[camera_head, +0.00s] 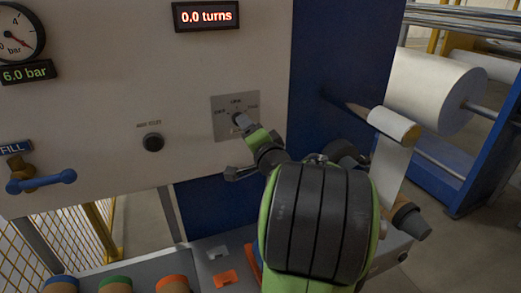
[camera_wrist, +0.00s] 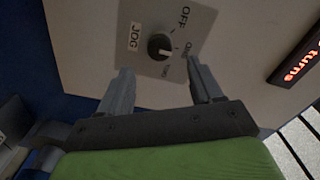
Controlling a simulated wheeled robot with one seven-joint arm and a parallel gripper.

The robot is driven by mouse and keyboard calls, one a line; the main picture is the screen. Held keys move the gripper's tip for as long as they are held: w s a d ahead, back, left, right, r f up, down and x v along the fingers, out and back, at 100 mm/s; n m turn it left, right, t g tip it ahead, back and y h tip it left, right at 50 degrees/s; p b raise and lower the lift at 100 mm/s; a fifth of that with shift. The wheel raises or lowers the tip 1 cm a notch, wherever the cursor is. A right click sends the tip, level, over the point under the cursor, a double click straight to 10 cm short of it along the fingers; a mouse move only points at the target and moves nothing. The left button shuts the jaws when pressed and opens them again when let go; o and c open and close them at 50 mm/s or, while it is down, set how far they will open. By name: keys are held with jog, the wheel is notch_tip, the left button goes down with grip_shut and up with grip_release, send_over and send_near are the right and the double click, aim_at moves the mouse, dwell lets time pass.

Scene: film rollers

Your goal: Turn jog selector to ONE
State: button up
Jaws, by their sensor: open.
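The jog selector is a small dark round knob (camera_wrist: 159,46) on a grey plate (camera_wrist: 201,22) with a JOG label and OFF and other position marks around it. A light mark on the knob points roughly right in the wrist view, but I cannot tell which position it meets. In the head view the plate (camera_head: 222,104) is on the pale panel, and my arm partly covers it. My gripper (camera_wrist: 158,70) is open and empty, its two fingers pointing at the panel. The knob shows just beyond and between the fingertips, with no contact visible. The fingertips are close to the plate in the head view (camera_head: 241,122).
A black knob (camera_head: 153,142) is left of the plate, and a red turns display (camera_head: 206,16) is above. A blue-handled fill valve (camera_head: 40,181) is at far left. Film rolls (camera_head: 432,88) are at right. Coloured-rimmed round parts (camera_head: 115,281) line the bottom edge.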

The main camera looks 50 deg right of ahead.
jog(key=b+v, duration=0.2)
jog(key=v, duration=0.8)
